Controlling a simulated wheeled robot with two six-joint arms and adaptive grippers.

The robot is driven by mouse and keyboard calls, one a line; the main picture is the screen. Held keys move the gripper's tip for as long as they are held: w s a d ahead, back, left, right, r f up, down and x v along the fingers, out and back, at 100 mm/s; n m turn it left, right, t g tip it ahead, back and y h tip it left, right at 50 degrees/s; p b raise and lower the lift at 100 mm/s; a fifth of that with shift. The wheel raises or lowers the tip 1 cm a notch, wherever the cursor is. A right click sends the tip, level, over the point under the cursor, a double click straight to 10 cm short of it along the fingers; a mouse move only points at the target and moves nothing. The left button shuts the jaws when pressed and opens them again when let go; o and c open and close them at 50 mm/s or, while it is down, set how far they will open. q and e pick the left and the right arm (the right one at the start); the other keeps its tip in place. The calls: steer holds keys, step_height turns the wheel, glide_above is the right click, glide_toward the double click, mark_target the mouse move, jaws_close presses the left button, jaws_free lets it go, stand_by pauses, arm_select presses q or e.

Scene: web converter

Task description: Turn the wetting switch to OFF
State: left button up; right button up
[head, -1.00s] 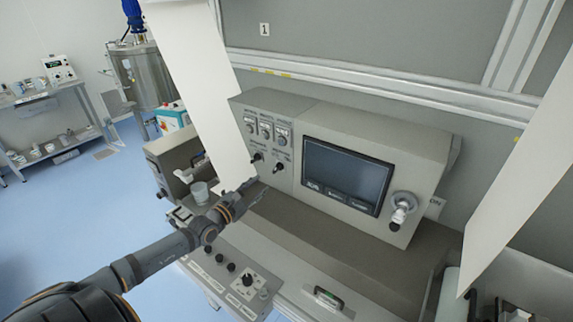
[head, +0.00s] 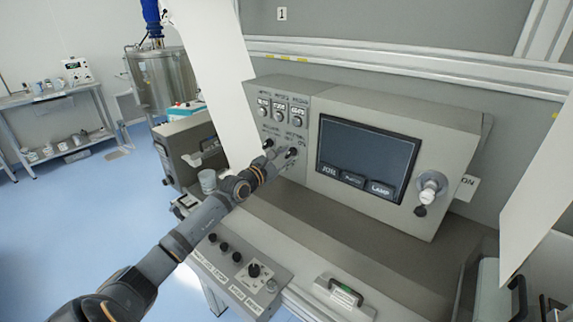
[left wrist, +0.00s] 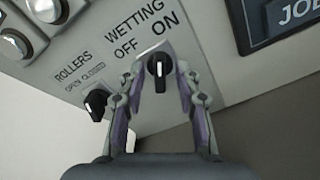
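The wetting switch (left wrist: 158,72) is a black knob with a white mark on the grey panel, under the words WETTING, OFF and ON. Its mark points up in the left wrist view, toward ON. In the head view the switch (head: 292,152) is at the panel's lower left. My left gripper (left wrist: 160,76) is open, one finger on each side of the knob. Small gaps seem to show between fingers and knob; contact is unclear. In the head view my left gripper (head: 284,163) reaches the panel at the switch. My right gripper is not in view.
The rollers switch (left wrist: 97,104), also black, sits close left of the left finger. A dark screen (head: 366,158) is right of the switches. A lower control box (head: 236,268) with several black knobs lies beneath my left arm. A white web (head: 212,85) hangs left of the panel.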

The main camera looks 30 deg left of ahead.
arm_select(q)
steer(key=shift+w, duration=0.15)
steer(key=shift+c, duration=1.1)
jaws_close()
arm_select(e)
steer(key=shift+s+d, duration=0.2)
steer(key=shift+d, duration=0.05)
